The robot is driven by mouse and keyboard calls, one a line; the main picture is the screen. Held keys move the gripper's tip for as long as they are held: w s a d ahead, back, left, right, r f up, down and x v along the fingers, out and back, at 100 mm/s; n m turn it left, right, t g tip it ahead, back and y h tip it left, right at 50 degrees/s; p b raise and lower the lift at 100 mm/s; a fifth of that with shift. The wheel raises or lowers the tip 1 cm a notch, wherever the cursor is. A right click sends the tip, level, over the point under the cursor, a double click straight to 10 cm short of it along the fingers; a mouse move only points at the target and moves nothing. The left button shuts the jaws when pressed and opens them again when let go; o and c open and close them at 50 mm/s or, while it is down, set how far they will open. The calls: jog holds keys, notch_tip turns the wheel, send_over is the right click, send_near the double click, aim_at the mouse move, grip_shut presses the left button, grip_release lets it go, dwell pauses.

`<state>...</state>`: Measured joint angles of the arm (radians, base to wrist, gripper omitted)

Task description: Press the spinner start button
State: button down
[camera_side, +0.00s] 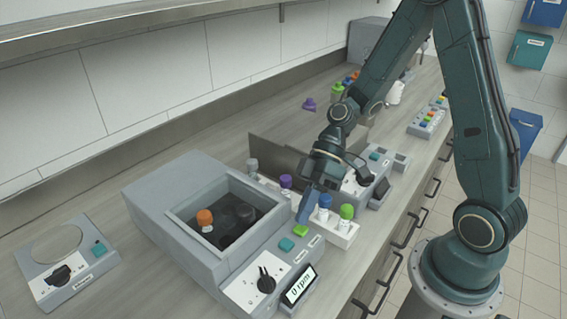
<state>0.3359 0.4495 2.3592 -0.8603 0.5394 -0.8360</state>
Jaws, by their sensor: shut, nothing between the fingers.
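The spinner (150,205) is a grey box at the lower middle with a square dark well (226,233) in its top. An orange-capped vial (205,219) stands in the well. Its sloped front panel has a black knob (265,280), a display (299,287) reading 0 rpm, a teal button (286,244) and a bright green button (300,230). The small labels beside the buttons are too small to read. My gripper (304,214) is shut and empty, pointing down, its tips just behind the green button. I cannot tell whether they touch it.
A white rack (338,236) with blue- and green-capped vials stands close right of my gripper. Purple- and grey-capped vials stand behind it. Another device (372,176) is behind right. A grey station (66,262) with a round recess is at the left.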

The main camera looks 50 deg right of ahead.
jog(key=shift+f, duration=0.9)
dwell(1.4)
dwell(0.4)
jog(key=shift+r, duration=0.9)
jog(key=shift+r, duration=0.1)
jog(key=shift+r, duration=2.4)
jog(key=s+d+r+m+t+h, duration=0.6)
jog(key=s+d+r+m+h, duration=0.2)
jog(key=s+r+m+h, duration=0.1)
notch_tip(320, 180, up, 3)
jog(key=shift+s+d+r+m+t, duration=0.1)
jog(key=shift+s+d+m+t, duration=0.35)
jog(key=shift+s, duration=0.75)
